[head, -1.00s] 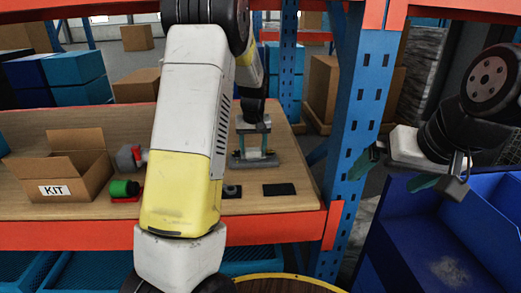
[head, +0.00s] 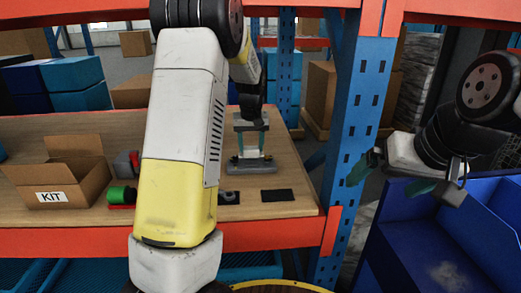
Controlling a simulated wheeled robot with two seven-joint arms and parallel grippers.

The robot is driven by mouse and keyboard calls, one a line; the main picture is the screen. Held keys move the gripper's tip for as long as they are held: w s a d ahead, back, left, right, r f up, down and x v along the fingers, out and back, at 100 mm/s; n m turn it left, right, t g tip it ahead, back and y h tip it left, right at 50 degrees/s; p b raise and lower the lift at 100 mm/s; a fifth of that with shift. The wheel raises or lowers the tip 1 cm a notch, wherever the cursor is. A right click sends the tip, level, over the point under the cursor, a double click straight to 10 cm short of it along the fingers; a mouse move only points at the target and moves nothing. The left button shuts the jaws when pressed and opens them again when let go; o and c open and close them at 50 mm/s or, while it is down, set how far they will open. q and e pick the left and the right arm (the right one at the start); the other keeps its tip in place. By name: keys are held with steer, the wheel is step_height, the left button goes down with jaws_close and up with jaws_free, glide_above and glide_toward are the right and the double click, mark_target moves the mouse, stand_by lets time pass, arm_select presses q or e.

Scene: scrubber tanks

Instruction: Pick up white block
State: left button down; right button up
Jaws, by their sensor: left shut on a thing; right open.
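The white block (head: 250,146) shows as a pale shape between the teal fingers of my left gripper (head: 251,151), near the back right of the wooden shelf. The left gripper is shut on it, pointing down, just above a dark grey base (head: 250,166). I cannot tell whether the block still touches this base. My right gripper (head: 390,178) is open and empty at the right, beyond the blue upright and above the blue bins. My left arm hides the middle of the shelf.
An open cardboard box marked KIT (head: 62,180) stands at the left, beside a green cylinder (head: 121,195) and a red-grey part (head: 127,163). A flat black plate (head: 277,195) lies near the front edge. A blue upright (head: 357,100) bounds the shelf's right side.

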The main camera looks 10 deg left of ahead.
arm_select(q)
steer(key=s+d+r, duration=0.1)
steer(key=s+d, duration=0.1)
steer(key=s, duration=0.5)
steer(key=s+d+r, duration=0.1)
steer(key=s+d, duration=0.1)
steer(key=s, duration=0.6)
steer(key=shift+s+r, duration=0.2)
steer(key=shift+s, duration=0.1)
steer(key=shift+r, duration=1)
step_height(320, 180, up, 5)
steer(key=shift+f, duration=0.15)
stand_by(0.5)
steer(key=shift+s, duration=0.1)
